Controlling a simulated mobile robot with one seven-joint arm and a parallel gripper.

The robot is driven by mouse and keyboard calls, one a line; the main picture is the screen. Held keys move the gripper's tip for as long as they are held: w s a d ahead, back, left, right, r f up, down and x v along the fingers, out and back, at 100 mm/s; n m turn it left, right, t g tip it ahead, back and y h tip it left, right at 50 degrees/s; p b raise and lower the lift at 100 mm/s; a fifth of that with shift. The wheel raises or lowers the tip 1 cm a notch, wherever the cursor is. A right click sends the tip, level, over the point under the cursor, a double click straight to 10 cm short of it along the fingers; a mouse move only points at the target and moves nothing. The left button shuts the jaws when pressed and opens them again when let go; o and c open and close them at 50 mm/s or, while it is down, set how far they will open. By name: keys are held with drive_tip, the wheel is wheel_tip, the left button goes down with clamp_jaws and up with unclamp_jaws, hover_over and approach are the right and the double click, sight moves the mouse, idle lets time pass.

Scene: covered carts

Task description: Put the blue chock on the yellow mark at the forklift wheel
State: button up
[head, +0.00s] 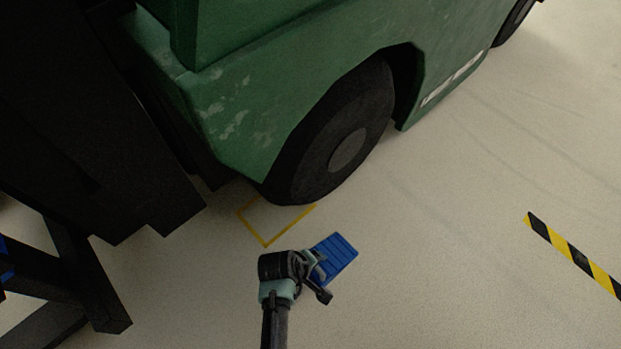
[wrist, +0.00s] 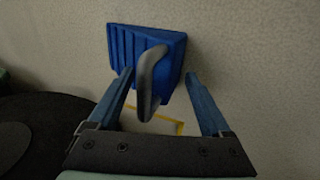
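The blue chock (head: 340,256) lies on the floor, just right of the yellow mark (head: 267,242) and apart from it. In the wrist view the chock (wrist: 121,45) is ribbed and carries a grey looped handle (wrist: 146,85). My gripper (head: 319,274) is at the chock's near left side in the head view. In the wrist view my gripper (wrist: 158,76) is open, its two fingers standing either side of the handle with gaps. The yellow mark is a thin outline on the floor by the black forklift wheel (head: 310,165); part of it shows in the wrist view (wrist: 180,128).
The green forklift body (head: 250,110) rises over the wheel. Its dark mast and fork parts (head: 90,130) fill the left side. A black and yellow floor strip (head: 575,255) lies at the right. The floor between chock and strip is clear.

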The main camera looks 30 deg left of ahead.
drive_tip(key=p+v, duration=0.8)
drive_tip(key=v, duration=0.4)
drive_tip(key=shift+p, duration=0.4)
drive_tip(key=shift+r, duration=0.1)
